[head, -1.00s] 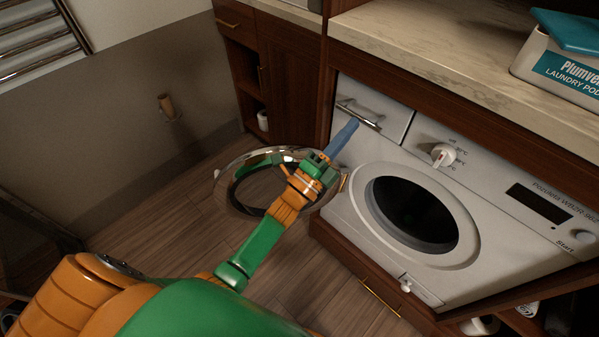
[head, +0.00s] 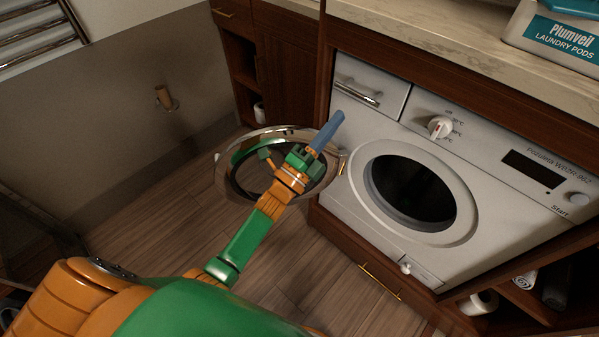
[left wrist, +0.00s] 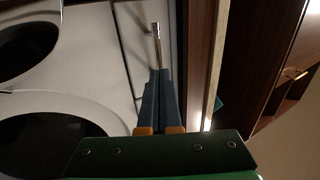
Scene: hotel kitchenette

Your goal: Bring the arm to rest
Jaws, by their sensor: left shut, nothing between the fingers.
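My left arm, green and orange, reaches in from the lower left of the head view. Its left gripper (head: 337,119) has blue fingers that are shut and empty. They point up and right in front of the white washing machine (head: 487,188), near the drawer handle (head: 358,92); whether they touch it I cannot tell. In the left wrist view the shut blue fingers (left wrist: 162,75) point up toward a metal bar. The washer's round door (head: 232,190) stands open behind my left wrist, and the dark drum opening (head: 412,190) shows. My right gripper is not in view.
A marble counter (head: 440,50) runs above the washer and carries a laundry pod box (head: 555,38). Dark wooden cabinets (head: 287,65) stand beyond the washer. A towel rail (head: 40,38) is on the left wall. Wooden floor (head: 150,235) is clear left of the washer.

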